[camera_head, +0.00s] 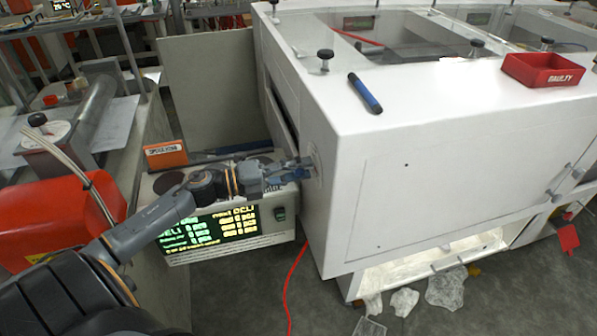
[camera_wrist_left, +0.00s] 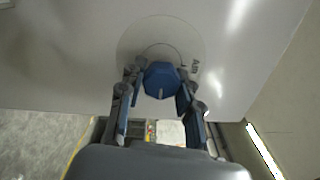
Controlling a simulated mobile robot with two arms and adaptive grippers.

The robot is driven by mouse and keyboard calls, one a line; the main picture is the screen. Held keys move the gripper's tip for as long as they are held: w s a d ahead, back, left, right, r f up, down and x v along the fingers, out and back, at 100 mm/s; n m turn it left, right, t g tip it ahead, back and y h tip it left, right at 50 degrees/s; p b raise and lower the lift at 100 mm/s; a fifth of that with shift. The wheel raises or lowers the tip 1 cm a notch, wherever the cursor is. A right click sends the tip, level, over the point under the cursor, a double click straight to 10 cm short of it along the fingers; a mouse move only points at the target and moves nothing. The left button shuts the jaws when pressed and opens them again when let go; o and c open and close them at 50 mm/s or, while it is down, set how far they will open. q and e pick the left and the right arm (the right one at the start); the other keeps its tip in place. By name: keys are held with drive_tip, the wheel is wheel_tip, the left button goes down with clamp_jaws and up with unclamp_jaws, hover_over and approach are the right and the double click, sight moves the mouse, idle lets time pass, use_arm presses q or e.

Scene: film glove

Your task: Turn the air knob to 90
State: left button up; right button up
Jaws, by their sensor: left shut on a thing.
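The air knob (camera_wrist_left: 160,80) is a blue faceted knob on a round dial plate, marked with small lettering, on the white cabinet's side panel. In the left wrist view my left gripper (camera_wrist_left: 158,92) has its two fingers on either side of the knob and is shut on it. A light mark shows on the knob's lower face. In the head view my left gripper (camera_head: 301,168) reaches the left side face of the white cabinet (camera_head: 400,210), and its fingers mostly hide the knob. My right gripper is not in view.
A display box (camera_head: 225,235) with green and yellow text sits just below my left arm. A red bin (camera_head: 543,70) and a blue marker (camera_head: 365,93) lie on the cabinet top. A red machine (camera_head: 60,215) stands at the left. Crumpled clear film (camera_head: 445,289) lies on the floor.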

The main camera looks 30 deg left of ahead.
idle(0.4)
use_arm(q)
drive_tip(key=o, duration=1.2)
drive_tip(key=v, duration=1.2)
drive_tip(key=shift+a, duration=0.1)
drive_tip(key=shift+w, duration=0.1)
